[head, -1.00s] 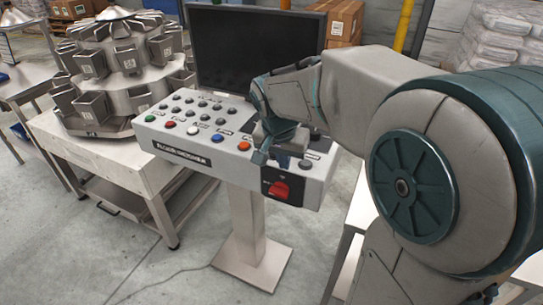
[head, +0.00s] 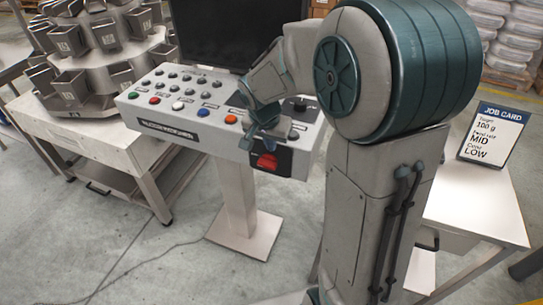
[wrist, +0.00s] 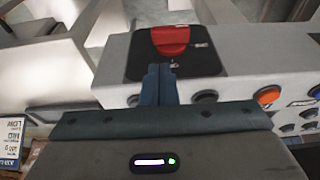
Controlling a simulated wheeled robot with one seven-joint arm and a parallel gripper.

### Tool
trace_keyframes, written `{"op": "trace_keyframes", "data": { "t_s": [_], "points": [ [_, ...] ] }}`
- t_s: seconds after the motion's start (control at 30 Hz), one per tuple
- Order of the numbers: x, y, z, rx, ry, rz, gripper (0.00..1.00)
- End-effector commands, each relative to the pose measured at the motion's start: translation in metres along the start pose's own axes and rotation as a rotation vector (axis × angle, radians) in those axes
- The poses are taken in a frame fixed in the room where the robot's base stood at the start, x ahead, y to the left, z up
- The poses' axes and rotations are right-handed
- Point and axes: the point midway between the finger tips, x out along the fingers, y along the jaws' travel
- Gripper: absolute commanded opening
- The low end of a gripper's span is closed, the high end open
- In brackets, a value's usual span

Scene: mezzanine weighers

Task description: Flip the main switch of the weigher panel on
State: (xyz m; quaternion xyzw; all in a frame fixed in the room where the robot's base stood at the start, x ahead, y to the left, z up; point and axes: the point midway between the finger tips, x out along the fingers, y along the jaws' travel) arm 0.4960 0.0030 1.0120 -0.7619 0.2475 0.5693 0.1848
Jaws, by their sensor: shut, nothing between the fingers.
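The weigher panel (head: 215,135) is a light grey console on a pedestal. Its red main switch (head: 267,161) sits on a black plate at the right end of the front face. In the wrist view the red switch (wrist: 170,40) is at top centre, on its black plate (wrist: 195,66) with small markings I cannot read. My gripper (head: 256,144) is just above and in front of the switch in the head view. In the wrist view its shut, empty fingers (wrist: 158,80) point at the plate's edge, close to the switch; contact cannot be told.
Several coloured push buttons (head: 204,112) and dark knobs cover the panel top, with a black screen (head: 235,35) behind. A multihead weigher (head: 100,50) stands on a table at left. A job card (head: 492,132) stands on a table (head: 470,205) at right. Bare floor lies in front.

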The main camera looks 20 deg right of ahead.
Motion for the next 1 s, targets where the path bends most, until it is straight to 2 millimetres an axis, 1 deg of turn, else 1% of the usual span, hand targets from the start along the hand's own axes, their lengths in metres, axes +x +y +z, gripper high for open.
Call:
{"op": "trace_keyframes", "data": {
  "t_s": [0.03, 0.13, 0.2, 0.3, 0.4, 0.53, 0.87, 1.0],
  "points": [
    [0.011, 0.001, 0.001, 0.0, -0.005, 0.004, 0.0],
    [0.029, 0.001, 0.001, 0.0, -0.004, 0.002, 0.0],
    [0.04, 0.001, 0.005, -0.002, -0.004, 0.003, 0.0],
    [0.052, 0.0, 0.008, -0.001, -0.002, 0.002, 0.0],
    [0.059, 0.0, 0.01, -0.001, -0.001, 0.001, 0.0],
    [0.064, 0.0, 0.011, 0.0, 0.0, 0.0, 0.0],
    [0.064, 0.0, 0.011, 0.0, 0.001, -0.001, 0.0],
    [0.064, -0.005, 0.011, -0.003, 0.001, -0.019, 0.0]
  ]
}}
